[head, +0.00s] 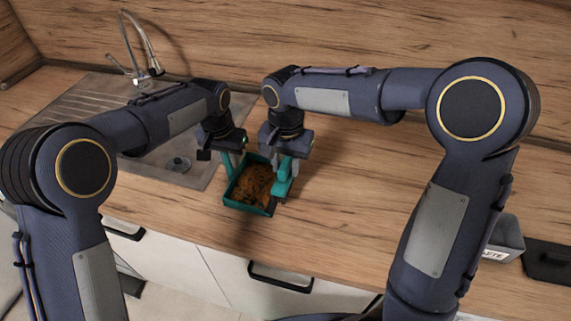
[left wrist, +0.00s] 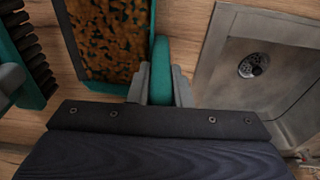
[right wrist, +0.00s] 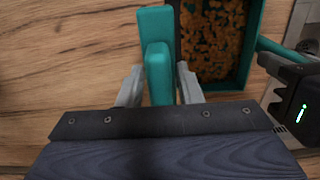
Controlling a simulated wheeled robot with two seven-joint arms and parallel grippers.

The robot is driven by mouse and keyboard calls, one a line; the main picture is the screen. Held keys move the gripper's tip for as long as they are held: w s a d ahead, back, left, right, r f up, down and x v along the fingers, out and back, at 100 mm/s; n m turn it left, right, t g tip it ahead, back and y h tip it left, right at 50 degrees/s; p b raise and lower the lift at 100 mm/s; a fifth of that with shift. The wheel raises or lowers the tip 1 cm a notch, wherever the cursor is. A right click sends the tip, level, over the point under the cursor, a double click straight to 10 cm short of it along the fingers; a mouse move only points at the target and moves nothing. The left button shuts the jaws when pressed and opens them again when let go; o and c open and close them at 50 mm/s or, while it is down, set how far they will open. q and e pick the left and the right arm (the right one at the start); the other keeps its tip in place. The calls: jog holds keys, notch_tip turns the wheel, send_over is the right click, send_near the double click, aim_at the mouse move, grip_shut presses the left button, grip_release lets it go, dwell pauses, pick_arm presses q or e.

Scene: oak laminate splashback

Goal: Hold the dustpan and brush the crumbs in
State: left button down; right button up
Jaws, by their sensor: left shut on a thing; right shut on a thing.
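My left gripper (head: 226,155) is shut on the dustpan's handle (left wrist: 161,75). My right gripper (head: 285,158) is shut on the handle of the teal brush (right wrist: 158,70), at the dustpan's right side. The brush's dark bristles (left wrist: 28,45) face the pan in the left wrist view. Whether they touch the pan or counter is unclear.
A steel sink (head: 155,160) with a drain and tap (head: 150,60) is at the left. A grey labelled bin (head: 507,240) and a dark flat item (head: 548,262) are at the right. The counter (head: 360,180) between brush and bin looks clear.

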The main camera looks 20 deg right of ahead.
pick_arm(q)
jog(key=c, duration=1.3)
grip_release()
jog(key=shift+o, duration=0.2)
notch_tip(320, 180, up, 12)
jog(key=s, duration=0.1)
jog(key=shift+s+a, duration=0.15)
jog(key=shift+a, duration=0.25)
jog(key=shift+f, duration=0.1)
